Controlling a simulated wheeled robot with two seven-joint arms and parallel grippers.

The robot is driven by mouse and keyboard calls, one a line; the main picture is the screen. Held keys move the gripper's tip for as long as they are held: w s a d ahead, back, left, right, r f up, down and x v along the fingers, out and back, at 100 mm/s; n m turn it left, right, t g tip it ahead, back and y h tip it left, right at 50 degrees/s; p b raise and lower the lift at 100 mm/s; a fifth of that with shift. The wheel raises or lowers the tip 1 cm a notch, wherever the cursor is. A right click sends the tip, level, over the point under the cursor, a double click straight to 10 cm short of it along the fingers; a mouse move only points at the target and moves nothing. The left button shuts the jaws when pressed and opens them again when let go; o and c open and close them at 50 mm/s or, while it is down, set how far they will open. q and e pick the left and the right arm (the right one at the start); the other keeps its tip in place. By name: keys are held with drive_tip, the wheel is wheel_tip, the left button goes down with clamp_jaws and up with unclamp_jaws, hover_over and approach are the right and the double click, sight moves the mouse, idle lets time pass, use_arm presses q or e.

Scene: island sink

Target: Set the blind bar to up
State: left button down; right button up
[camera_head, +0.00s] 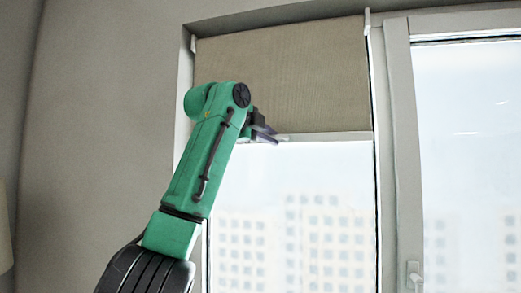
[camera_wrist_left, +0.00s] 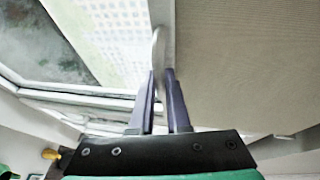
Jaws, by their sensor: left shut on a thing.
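A beige roller blind (camera_head: 290,75) covers the upper part of the left window in the head view. Its pale blind bar (camera_head: 325,136) runs along the lower edge, with clear glass below. My left gripper (camera_head: 268,135) is at the bar, left of its middle. In the left wrist view the fingers of my left gripper (camera_wrist_left: 162,85) are shut on the blind bar (camera_wrist_left: 160,55), which passes between them. The blind cloth (camera_wrist_left: 250,65) fills the right of that view. My right gripper is not in view.
A second window pane (camera_head: 470,150) with a handle (camera_head: 414,275) stands to the right behind a light frame (camera_head: 403,150). A bare wall (camera_head: 100,110) is on the left.

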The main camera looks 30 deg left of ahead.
use_arm(q)
drive_tip(key=shift+r, duration=0.1)
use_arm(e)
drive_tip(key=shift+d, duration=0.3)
use_arm(q)
drive_tip(key=c, duration=0.9)
unclamp_jaws()
drive_tip(key=shift+w+a, duration=0.1)
drive_tip(key=shift+w, duration=0.1)
drive_tip(key=shift+s, duration=0.25)
drive_tip(key=s+b, duration=0.1)
drive_tip(key=s, duration=0.3)
drive_tip(key=s+r+b, duration=0.1)
drive_tip(key=s, duration=0.4)
drive_tip(key=s+a+r+b, duration=0.1)
drive_tip(key=s+b, duration=0.1)
drive_tip(key=s, duration=0.2)
drive_tip(key=shift+s+r, duration=0.25)
drive_tip(key=shift+s, duration=0.15)
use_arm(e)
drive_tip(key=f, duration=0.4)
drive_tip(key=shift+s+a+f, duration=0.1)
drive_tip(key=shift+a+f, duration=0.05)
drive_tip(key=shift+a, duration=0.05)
